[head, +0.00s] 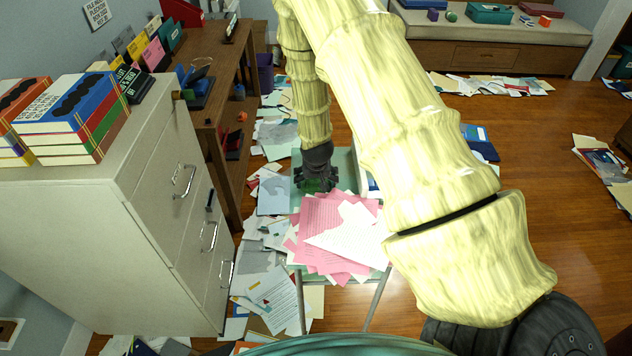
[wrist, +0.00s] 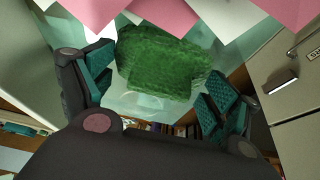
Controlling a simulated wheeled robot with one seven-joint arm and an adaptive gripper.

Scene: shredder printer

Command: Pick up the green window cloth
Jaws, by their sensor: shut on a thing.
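The green window cloth (wrist: 165,62) is a dark green, fuzzy block between the two teal-padded fingers of my gripper (wrist: 158,86) in the wrist view. My gripper is shut on it. In the head view my gripper (head: 317,182) points down over the pale glass table, and only a small green patch of the cloth (head: 313,187) shows under the fingers. I cannot tell whether the cloth still touches the glass.
Pink and white papers (head: 335,235) lie heaped on the near part of the glass table (head: 343,163). A white filing cabinet (head: 140,215) with books on top stands at left, beside a wooden desk (head: 222,70). Papers litter the floor; the wood floor at right (head: 540,200) is mostly clear.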

